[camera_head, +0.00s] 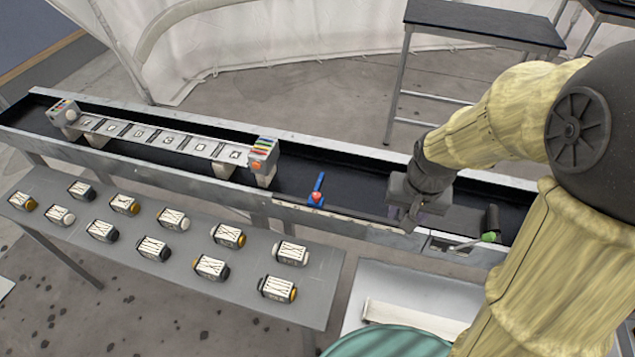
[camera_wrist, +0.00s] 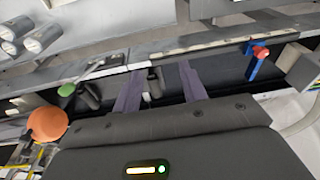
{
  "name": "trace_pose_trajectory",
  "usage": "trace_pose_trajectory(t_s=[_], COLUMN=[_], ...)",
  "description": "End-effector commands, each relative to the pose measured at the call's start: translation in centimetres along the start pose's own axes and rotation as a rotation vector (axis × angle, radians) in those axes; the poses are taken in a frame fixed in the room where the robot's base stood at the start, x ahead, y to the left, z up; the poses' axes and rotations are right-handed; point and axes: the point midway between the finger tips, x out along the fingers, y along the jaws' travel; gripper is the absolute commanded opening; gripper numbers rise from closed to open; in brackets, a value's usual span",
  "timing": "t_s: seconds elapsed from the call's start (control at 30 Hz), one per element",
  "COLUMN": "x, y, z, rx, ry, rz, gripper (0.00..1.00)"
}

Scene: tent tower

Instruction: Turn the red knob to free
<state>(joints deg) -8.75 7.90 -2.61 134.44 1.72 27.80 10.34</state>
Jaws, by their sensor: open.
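The red knob (camera_head: 316,197) sits on a blue upright lever-like piece (camera_head: 320,182) at the near edge of the long trough, left of my gripper. In the wrist view the red knob (camera_wrist: 261,51) and its blue piece (camera_wrist: 254,68) show at the right, apart from my fingers. My gripper (camera_head: 405,215) hangs over the trough's near side. In the wrist view its two purple fingers (camera_wrist: 161,68) are spread, with nothing held between them. A small pale part (camera_wrist: 154,84) shows in the gap beyond. I cannot read any marking by the knob.
The long dark trough (camera_head: 340,178) holds a lettered rack (camera_head: 160,138) between two boxes. A green knob (camera_head: 489,237) with a black post stands to the right. A grey table (camera_head: 190,245) in front bears several labelled cylinders.

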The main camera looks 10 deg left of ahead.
Motion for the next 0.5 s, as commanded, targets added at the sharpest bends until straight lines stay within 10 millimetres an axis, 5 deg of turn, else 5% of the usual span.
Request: trace_pose_trajectory(t_s=[0.03, 0.2, 0.4, 0.5], x=[-2.0, -4.7, -6.7, -6.9], y=[-2.2, -9.8, -18.2, -20.4], z=[-2.0, -6.4, -8.8, -9.0], rx=[0.013, 0.109, 0.201, 0.227], ry=[-0.02, -0.091, -0.148, -0.158], rz=[-0.003, 0.007, 0.046, 0.059], gripper=[0.42, 0.42, 0.42, 0.42])
